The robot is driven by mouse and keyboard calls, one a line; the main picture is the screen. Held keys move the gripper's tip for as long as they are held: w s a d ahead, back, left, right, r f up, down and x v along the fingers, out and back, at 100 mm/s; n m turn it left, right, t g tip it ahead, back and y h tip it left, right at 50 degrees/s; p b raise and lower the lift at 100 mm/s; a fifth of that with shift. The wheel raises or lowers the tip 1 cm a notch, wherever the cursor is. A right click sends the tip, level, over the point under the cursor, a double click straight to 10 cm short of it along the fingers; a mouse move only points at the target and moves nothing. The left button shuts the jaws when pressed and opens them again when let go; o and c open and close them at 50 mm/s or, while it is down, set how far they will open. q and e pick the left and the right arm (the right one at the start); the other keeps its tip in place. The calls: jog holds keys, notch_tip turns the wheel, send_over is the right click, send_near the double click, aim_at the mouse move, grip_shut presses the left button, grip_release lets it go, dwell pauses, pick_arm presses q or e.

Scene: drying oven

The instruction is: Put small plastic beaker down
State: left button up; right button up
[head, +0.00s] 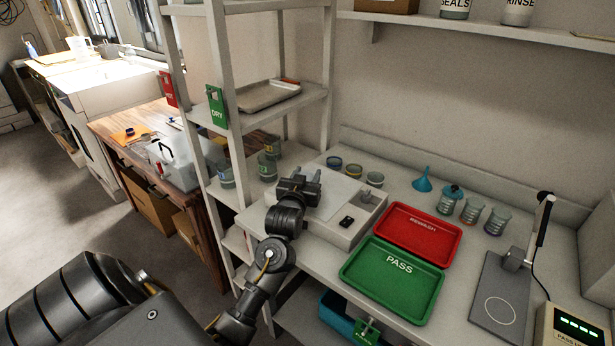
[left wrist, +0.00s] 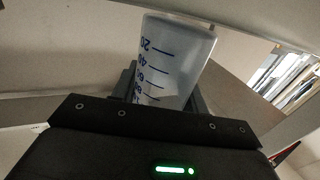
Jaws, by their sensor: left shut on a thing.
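The small plastic beaker (left wrist: 176,58), translucent with blue volume marks, is between the fingers of my left gripper (left wrist: 165,90) in the left wrist view. Its marks appear upside down there. In the head view my left gripper (head: 299,186) is shut on it, over the left end of the white bench. I cannot clearly make out the beaker in the head view. A pale box-shaped device (head: 345,234) with a flat top plate lies beneath and beside the gripper. My right gripper is not in view.
A green PASS tray (head: 394,285) and a red REWASH tray (head: 420,236) lie on the bench. A blue funnel (head: 423,183), several small beakers and a stand with a grey plate (head: 500,292) are to the right. A shelf rack (head: 228,150) stands close on the gripper's left.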

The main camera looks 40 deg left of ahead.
pick_arm(q)
jog(key=shift+f, duration=0.25)
jog(key=shift+f, duration=0.15)
jog(key=o, duration=1)
